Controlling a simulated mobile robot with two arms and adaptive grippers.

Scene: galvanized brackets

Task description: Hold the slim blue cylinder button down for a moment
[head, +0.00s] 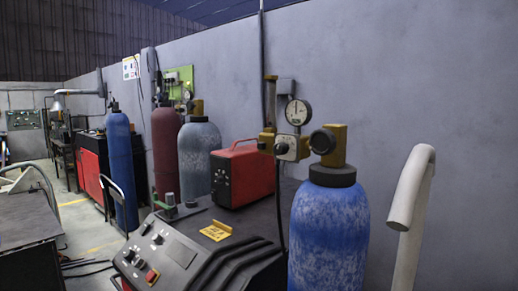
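A slim dark blue cylinder (122,170) stands upright against the wall at mid-left, beside a dark red cylinder. A wider, scuffed blue cylinder (328,235) with a brass valve (328,145) stands close at the right. I cannot make out a button on the slim blue cylinder at this size. Neither of my grippers is in view.
A console with knobs and a red switch (151,276) fills the lower middle. A red box (242,175), a grey cylinder (199,155) and a dark red cylinder (166,153) stand behind it. A pale curved rail (408,205) rises at right. Floor shows at left.

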